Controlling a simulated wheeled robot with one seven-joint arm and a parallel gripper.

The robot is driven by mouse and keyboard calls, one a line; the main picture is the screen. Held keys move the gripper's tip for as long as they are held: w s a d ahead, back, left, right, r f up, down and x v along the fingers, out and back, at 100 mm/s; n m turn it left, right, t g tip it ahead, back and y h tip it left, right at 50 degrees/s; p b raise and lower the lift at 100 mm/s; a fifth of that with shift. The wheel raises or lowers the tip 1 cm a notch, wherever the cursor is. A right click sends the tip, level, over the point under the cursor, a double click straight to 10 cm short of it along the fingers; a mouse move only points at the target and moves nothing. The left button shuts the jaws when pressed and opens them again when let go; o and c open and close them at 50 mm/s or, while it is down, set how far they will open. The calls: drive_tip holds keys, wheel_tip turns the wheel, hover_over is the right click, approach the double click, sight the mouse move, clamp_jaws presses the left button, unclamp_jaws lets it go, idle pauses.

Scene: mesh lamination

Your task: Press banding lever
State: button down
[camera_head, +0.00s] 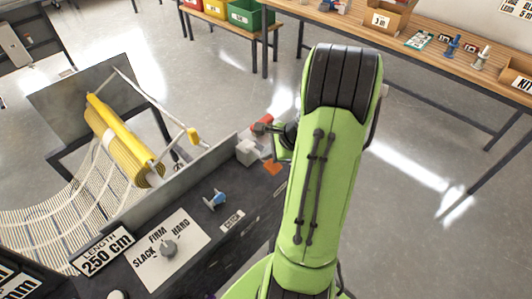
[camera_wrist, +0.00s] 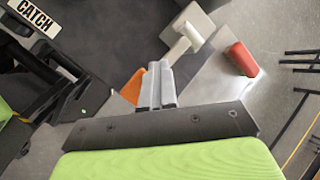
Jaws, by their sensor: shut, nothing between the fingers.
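My gripper (camera_wrist: 158,84) is shut and empty; its two grey fingers lie together in the wrist view. Beyond the fingertips is a pale grey metal device with a light post and crossbar (camera_wrist: 188,38) and a red cylindrical handle (camera_wrist: 243,60); no label on it reads as banding lever. An orange piece (camera_wrist: 132,88) shows just left of the fingers. In the head view the grey device (camera_head: 250,150) stands at the bench's far right end, with a red part above it. The arm hides most of my gripper there, and I cannot tell whether it touches the device.
A yellow roller (camera_head: 122,140) with mesh stands behind a raised panel at left. A wooden table (camera_head: 430,50) stands at the back right; open floor lies between.

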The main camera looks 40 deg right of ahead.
drive_tip(key=shift+s, duration=0.2)
drive_tip(key=shift+w+d+r+p, duration=0.1)
drive_tip(key=shift+w+r+p, duration=0.05)
drive_tip(key=shift+r+p, duration=0.95)
drive_tip(key=shift+w+r+p, duration=0.15)
drive_tip(key=shift+r+p, duration=0.85)
drive_tip(key=shift+p, duration=0.05)
drive_tip(key=shift+w, duration=0.1)
drive_tip(key=r+p, duration=0.2)
drive_tip(key=w+r+p, duration=0.1)
drive_tip(key=r+p, duration=0.1)
drive_tip(key=r, duration=0.1)
drive_tip(key=shift+w+p, duration=0.1)
drive_tip(key=shift+p, duration=0.25)
drive_tip(key=shift+f, duration=0.1)
